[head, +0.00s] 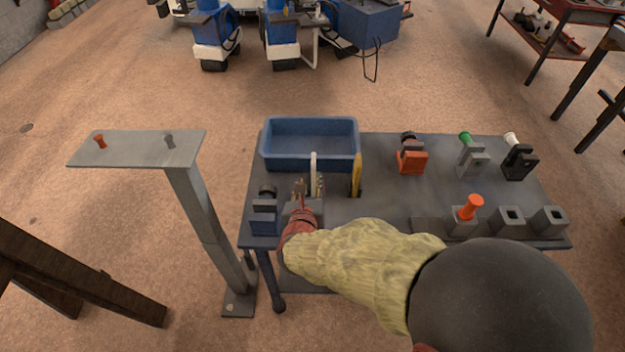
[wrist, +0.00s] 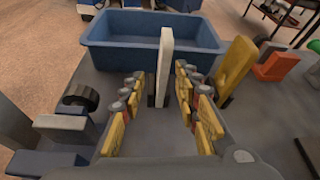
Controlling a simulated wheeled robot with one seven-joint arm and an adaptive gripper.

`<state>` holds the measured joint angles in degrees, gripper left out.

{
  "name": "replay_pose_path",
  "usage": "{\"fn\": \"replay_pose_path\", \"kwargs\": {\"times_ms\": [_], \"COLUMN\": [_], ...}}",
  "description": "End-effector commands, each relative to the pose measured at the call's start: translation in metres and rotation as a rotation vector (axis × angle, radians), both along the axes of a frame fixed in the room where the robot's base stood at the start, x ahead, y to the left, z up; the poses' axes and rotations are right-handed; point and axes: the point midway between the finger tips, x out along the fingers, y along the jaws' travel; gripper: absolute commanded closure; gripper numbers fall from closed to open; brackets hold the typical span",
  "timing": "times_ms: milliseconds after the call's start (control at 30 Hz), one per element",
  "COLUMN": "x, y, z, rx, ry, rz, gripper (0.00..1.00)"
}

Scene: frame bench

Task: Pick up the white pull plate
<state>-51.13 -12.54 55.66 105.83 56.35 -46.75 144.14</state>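The white pull plate (wrist: 165,62) stands upright on the bench in front of the blue bin, in the wrist view. It also shows in the head view (head: 313,168) as a thin pale upright strip. My gripper (wrist: 158,98) is open, with its yellow and grey fingers on either side of the plate's lower part. In the head view my gripper (head: 308,188) is partly hidden by my own arm. The plate's foot is partly hidden in the wrist view.
A yellow plate (head: 356,174) stands just right of the white one. A blue bin (head: 311,166) lies behind. A blue block fixture (head: 264,214) is close on the left. Orange (head: 412,160), grey (head: 473,160) and black (head: 517,162) fixtures stand to the right. A metal post stand (head: 200,215) is left of the bench.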

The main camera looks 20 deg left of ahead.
Motion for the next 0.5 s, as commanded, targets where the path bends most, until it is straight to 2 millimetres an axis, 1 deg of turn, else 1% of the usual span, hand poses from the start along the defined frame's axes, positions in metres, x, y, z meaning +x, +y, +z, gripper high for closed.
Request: {"fn": "replay_pose_path", "kwargs": {"times_ms": [367,500], "x": [0.033,0.051], "y": [0.008,0.016], "z": [-0.012,-0.019], "rx": [-0.002,-0.003], "ry": [0.000,0.000], "rz": [0.001,0.001], "gripper": [0.68,0.68]}}
